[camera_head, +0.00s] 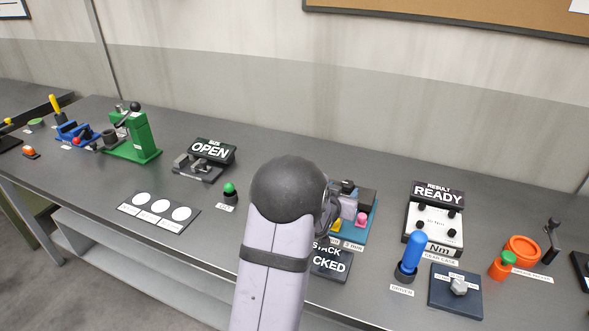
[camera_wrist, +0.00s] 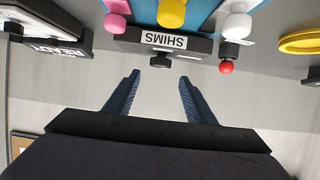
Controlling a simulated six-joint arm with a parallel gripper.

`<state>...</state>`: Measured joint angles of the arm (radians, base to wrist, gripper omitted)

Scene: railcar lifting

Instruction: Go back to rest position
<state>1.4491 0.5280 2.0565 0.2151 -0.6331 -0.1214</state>
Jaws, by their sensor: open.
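My gripper (camera_wrist: 158,77) shows in the wrist view with its two dark blue fingers apart and nothing between them. In the head view my arm rises at the centre front and hides most of the gripper. The wrist view is upside down. A dark block labelled SHIMS (camera_wrist: 190,46) with a black knob (camera_wrist: 161,60) lies beyond the fingertips, apart from them as far as I can tell. Pink (camera_wrist: 117,22), yellow (camera_wrist: 172,13) and white (camera_wrist: 237,26) knobs are beside it on a blue base.
On the grey bench (camera_head: 330,165), a READY panel (camera_head: 437,195), a blue-handled tool (camera_head: 413,252) and an orange ring (camera_head: 522,249) stand right of my arm. An OPEN sign (camera_head: 208,150), a green button (camera_head: 229,190) and a green press (camera_head: 140,140) stand left. The wall is behind.

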